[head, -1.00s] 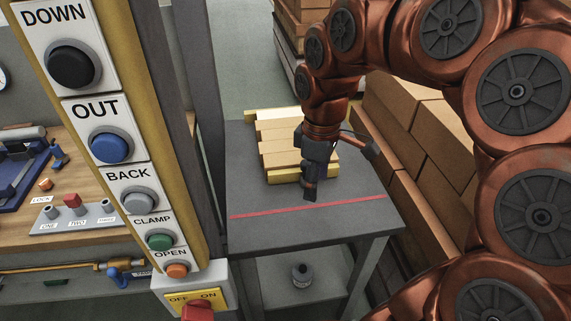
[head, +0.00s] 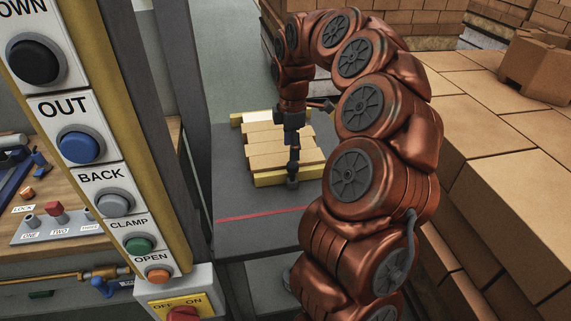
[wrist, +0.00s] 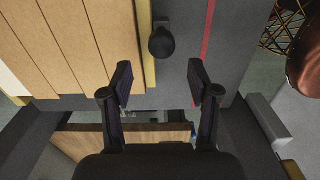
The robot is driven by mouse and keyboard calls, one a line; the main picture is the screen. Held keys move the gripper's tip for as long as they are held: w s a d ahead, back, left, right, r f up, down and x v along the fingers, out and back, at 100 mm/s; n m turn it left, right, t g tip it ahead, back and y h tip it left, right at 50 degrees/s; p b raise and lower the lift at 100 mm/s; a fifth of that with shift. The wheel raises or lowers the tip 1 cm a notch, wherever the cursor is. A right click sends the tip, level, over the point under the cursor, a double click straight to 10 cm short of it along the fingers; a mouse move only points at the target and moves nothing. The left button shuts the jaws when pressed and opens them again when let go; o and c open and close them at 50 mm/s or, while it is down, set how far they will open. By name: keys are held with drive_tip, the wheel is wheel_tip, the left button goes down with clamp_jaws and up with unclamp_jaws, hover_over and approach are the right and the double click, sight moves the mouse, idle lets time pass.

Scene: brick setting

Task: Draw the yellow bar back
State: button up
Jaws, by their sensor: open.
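The yellow bar (head: 266,181) lies along the near side of several tan bricks (head: 270,152) on the grey table (head: 235,190). It also shows in the wrist view (wrist: 148,65), beside the bricks. A black round knob (wrist: 162,42) sits against the bar there, on the side away from the bricks. My gripper (head: 293,168) points down at the bar's near side. In the wrist view my gripper (wrist: 160,84) is open and empty, its fingers spread either side of the knob's line. The knob appears just beyond the fingertips; I see no contact.
A red line (head: 262,214) crosses the table in front of the bar, with bare tabletop between. A button panel (head: 100,165) and grey post (head: 187,130) stand at left. Stacked brick blocks (head: 500,130) fill the right side.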

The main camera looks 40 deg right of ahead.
sight(291, 163)
drive_tip(key=shift+f+p, duration=0.65)
drive_tip(key=shift+f, duration=2.5)
drive_tip(key=shift+r, duration=0.1)
clamp_jaws()
